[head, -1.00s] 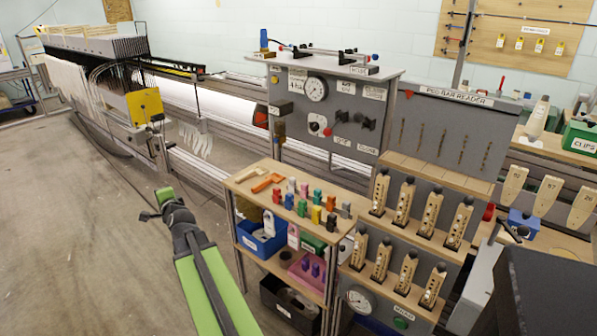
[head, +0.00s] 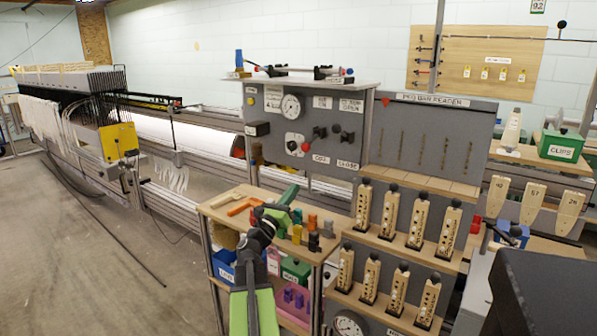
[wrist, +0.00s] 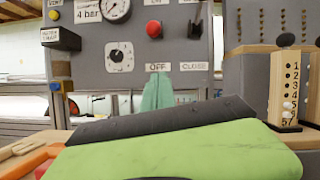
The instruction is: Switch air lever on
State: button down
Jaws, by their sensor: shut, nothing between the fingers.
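A lever with a red ball end (head: 305,147) stands out from the grey control panel (head: 268,143), right of a white dial. In the wrist view the red ball (wrist: 153,28) is directly above the OFF label (wrist: 158,67).
The shelf top (head: 215,206) holds orange tools and several coloured pegs close under my gripper. A rack of numbered wooden blocks (head: 408,218) stands to the right. A black-knobbed dial (wrist: 120,57) is left of the red ball. Floor at the left is open.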

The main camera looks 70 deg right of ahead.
jog(key=d+r+p, duration=0.7)
jog(key=d, duration=0.1)
jog(key=shift+s+d+r+p, duration=0.15)
jog(key=shift+s+r+p, duration=0.2)
jog(key=shift+s+r, duration=0.1)
